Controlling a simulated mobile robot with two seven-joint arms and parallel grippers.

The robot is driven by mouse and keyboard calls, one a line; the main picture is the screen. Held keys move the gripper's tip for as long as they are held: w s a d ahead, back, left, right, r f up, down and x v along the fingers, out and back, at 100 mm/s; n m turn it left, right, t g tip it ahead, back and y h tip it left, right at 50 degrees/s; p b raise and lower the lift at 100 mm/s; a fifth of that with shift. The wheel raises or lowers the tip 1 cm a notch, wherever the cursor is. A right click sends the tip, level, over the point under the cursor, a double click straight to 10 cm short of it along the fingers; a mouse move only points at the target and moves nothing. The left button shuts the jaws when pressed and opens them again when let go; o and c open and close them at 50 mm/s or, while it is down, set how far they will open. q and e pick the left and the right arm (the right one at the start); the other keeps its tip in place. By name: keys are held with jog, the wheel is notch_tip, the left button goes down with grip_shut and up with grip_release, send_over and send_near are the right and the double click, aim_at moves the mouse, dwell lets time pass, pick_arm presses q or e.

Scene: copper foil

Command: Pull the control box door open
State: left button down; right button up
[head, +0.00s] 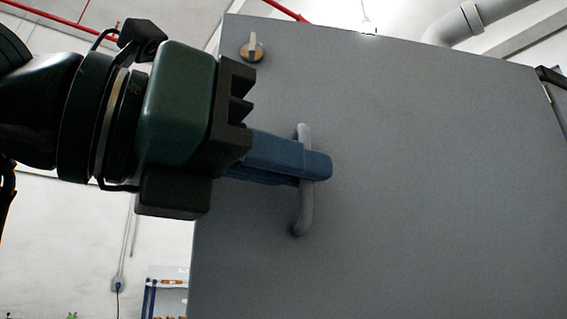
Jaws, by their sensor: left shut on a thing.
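The control box door (430,190) is a large flat grey panel that fills the middle and right of the head view. A grey vertical bar handle (303,215) stands near the door's left edge. My left gripper (318,165) comes in from the left, and its blue fingers are shut on the middle of the handle. The fingers hide that part of the handle. Whether the door stands ajar cannot be told from this view. My right gripper is not in view.
A knob (252,47) sits on the door above the handle, near the top left corner. A hinge (551,78) shows at the upper right edge. Behind are a white wall, a grey pipe (455,25) and a blue-framed rack (165,290) at the lower left.

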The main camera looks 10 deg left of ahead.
pick_arm(q)
jog(key=c, duration=1.6)
grip_release()
jog(key=shift+d, duration=0.2)
jog(key=shift+o, duration=0.3)
jog(key=shift+a, duration=0.1)
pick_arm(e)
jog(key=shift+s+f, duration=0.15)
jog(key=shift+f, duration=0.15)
pick_arm(q)
jog(key=b+v, duration=0.2)
jog(key=v, duration=1.1)
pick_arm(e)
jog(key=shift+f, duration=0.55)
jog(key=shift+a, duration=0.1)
